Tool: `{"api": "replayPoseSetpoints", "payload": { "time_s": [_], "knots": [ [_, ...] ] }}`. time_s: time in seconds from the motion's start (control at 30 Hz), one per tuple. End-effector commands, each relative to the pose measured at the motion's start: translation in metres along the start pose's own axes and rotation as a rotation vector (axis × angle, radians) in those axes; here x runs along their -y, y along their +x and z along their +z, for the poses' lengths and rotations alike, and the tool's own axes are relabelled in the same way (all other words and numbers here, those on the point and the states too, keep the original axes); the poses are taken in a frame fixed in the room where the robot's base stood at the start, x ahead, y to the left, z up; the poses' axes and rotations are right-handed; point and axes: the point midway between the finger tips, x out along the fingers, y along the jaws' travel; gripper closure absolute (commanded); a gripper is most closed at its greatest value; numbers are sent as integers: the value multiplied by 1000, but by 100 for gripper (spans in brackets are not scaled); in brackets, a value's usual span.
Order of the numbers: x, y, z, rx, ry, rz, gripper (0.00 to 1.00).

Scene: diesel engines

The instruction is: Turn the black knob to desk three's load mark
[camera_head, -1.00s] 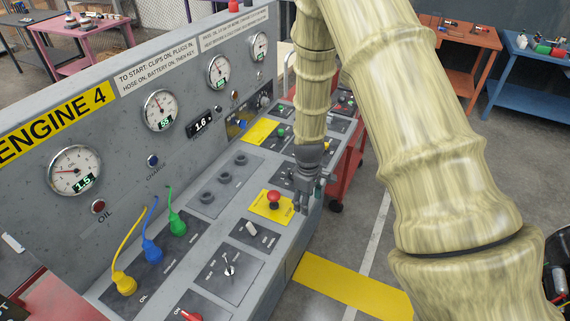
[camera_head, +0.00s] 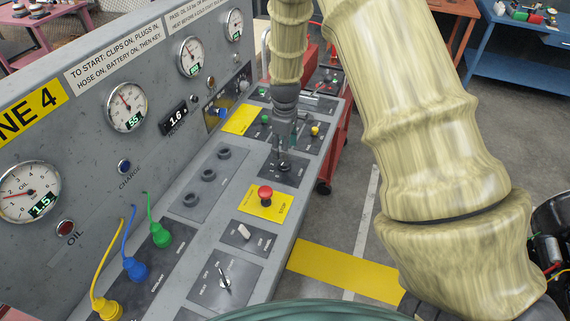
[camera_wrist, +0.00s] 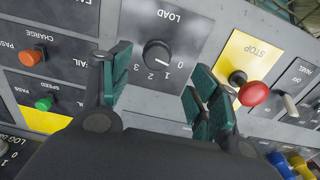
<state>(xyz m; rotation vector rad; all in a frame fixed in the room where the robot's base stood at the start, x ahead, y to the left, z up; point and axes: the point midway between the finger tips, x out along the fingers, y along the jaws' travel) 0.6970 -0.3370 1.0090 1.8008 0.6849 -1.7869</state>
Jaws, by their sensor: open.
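The black load knob (camera_wrist: 158,55) sits on a dark plate (camera_wrist: 185,30) lettered LOAD in the wrist view. Its white pointer line leans to the lower right, toward the 0; other numerals up to 3 curve below the knob. My gripper (camera_wrist: 162,68) is open, with one green-padded finger on each side of the knob and gaps to both. In the head view my gripper (camera_head: 281,140) points down over the load plate (camera_head: 292,177) and partly hides the knob. I cannot see a desk three or its mark.
A red stop button (camera_wrist: 253,93) on a yellow plate stands close to the right finger. Orange (camera_wrist: 32,57) and green (camera_wrist: 45,103) buttons lie left. The gauge panel (camera_head: 75,105), ending in "NE 4", rises behind the console's left side. Yellow, blue and green plugs (camera_head: 160,234) stand nearer.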

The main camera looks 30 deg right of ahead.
Motion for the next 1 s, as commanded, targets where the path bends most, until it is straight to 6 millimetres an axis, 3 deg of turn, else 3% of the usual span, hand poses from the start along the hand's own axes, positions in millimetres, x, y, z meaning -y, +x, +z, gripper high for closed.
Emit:
{"api": "replayPoseSetpoints", "payload": {
  "time_s": [0.1,0.4,0.93,1.0],
  "knots": [
    [0,24,0,3,-1,-1,39],
    [-1,56,2,2,3,-1,39],
    [-2,65,3,2,4,-1,39],
    [-2,65,3,2,4,-1,51]
  ]
}}
